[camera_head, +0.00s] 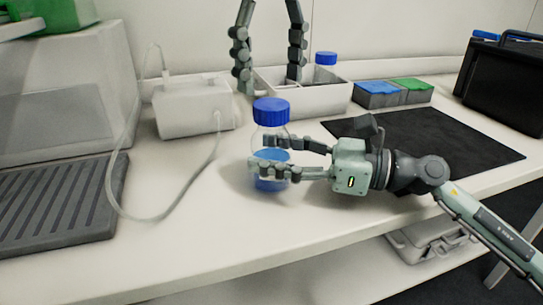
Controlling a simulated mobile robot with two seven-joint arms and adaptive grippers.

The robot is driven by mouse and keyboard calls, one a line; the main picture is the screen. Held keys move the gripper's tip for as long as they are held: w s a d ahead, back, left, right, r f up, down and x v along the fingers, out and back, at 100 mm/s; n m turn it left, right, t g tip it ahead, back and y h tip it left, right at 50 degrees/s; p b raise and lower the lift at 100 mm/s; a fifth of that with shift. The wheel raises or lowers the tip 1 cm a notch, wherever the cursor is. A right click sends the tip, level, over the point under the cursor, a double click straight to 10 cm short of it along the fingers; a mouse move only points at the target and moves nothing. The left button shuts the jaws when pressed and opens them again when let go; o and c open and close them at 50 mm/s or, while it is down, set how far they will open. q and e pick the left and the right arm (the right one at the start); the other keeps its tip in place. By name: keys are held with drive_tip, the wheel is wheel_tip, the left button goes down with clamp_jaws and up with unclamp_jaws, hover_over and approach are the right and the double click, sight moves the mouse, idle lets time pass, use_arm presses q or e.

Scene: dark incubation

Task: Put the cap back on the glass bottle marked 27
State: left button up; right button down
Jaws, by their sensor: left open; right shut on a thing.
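A clear glass bottle (272,135) with blue liquid stands upright on the bench in the middle of the head view. A blue cap (271,111) sits on top of its neck; whether it is screwed tight I cannot tell. No number is readable on the bottle. My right gripper (264,153) comes from the right and is shut on the bottle's body. My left gripper (269,78) points down above and behind the bottle, with its fingers wide apart and nothing between them. Its fingertips reach the white bin's area and are clear of the cap.
A white divided bin (325,97) behind the bottle holds another blue-capped bottle (326,72). A white box with a tube (194,110) stands to the left. Blue and green boxes (378,97), a black mat (440,140) and a black case (505,85) lie right. The front bench is clear.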

sight(271, 104)
use_arm(q)
drive_tip(key=shift+c, duration=0.3)
wheel_tip(271, 104, up, 4)
drive_tip(key=n, duration=0.4)
drive_tip(key=shift+f, duration=0.25)
drive_tip(key=shift+f, duration=4)
drive_tip(key=c, duration=1.2)
drive_tip(key=m, duration=0.6)
